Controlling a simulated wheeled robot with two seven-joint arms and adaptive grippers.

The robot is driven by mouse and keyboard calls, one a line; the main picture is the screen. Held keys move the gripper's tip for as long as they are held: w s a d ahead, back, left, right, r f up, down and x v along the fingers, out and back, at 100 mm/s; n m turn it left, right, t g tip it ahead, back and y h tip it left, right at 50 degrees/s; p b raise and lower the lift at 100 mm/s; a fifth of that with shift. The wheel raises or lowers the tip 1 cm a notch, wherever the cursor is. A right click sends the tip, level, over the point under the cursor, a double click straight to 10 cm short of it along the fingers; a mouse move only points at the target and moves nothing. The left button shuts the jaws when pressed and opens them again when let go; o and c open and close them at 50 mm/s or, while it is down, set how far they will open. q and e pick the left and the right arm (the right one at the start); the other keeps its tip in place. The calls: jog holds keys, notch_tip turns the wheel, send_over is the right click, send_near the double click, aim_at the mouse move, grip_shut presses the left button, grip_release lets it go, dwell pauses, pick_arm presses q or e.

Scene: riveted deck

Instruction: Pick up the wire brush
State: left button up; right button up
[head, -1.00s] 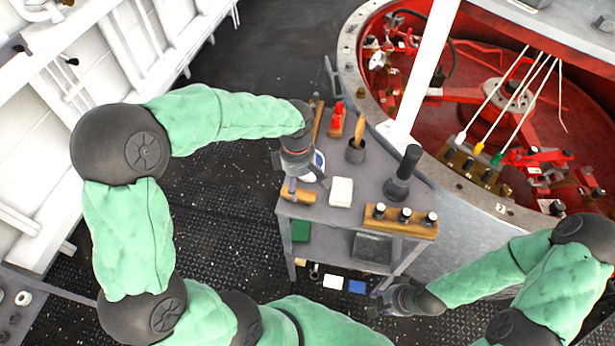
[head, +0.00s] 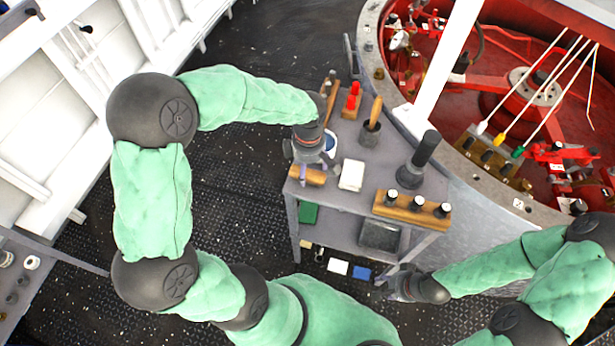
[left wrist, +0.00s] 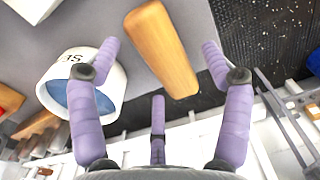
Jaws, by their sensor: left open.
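A wooden piece (head: 308,176) with rounded ends lies at the near left corner of the trolley's top. I take it for the wire brush's wooden back; no bristles show. In the left wrist view the wooden piece (left wrist: 161,47) lies beyond and between the spread purple fingers. My left gripper (head: 303,166) is open just above it and covers part of it in the head view. It looks empty. My right gripper (head: 388,284) hangs low beside the trolley's right front leg; its fingers are too small to tell open from shut.
The grey trolley top (head: 345,200) also bears a white-and-blue round container (left wrist: 88,85) beside my left gripper, a white block (head: 352,175), a wooden rack (head: 412,208) with dark pegs, a black upright tool (head: 419,160) and a pot with a wooden handle (head: 371,125).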

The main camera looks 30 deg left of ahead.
pick_arm(q)
notch_tip(320, 180, down, 2)
jog(key=shift+f, duration=0.25)
jog(key=shift+r, duration=0.1)
jog(key=c, duration=1.3)
jog(key=shift+r, duration=0.1)
jog(key=shift+r, duration=0.6)
jog(key=d+r+p, duration=0.1)
jog(key=r, duration=0.1)
jog(key=d+r+p, duration=0.1)
jog(key=r, duration=0.1)
jog(key=s+d+r, duration=0.1)
jog(key=d+r, duration=0.1)
jog(key=r, duration=0.1)
jog(key=shift+s+d+r+p, duration=0.1)
jog(key=shift+p, duration=0.3)
jog(key=s+d+r, duration=0.1)
jog(key=d, duration=0.2)
jog(key=s+d+r+p, duration=0.1)
jog(key=d+r, duration=0.1)
jog(key=d, duration=0.1)
jog(key=s+d+r+p, duration=0.1)
jog(key=d, duration=0.2)
jog(key=shift+d+r, duration=0.1)
jog(key=shift+r, duration=0.1)
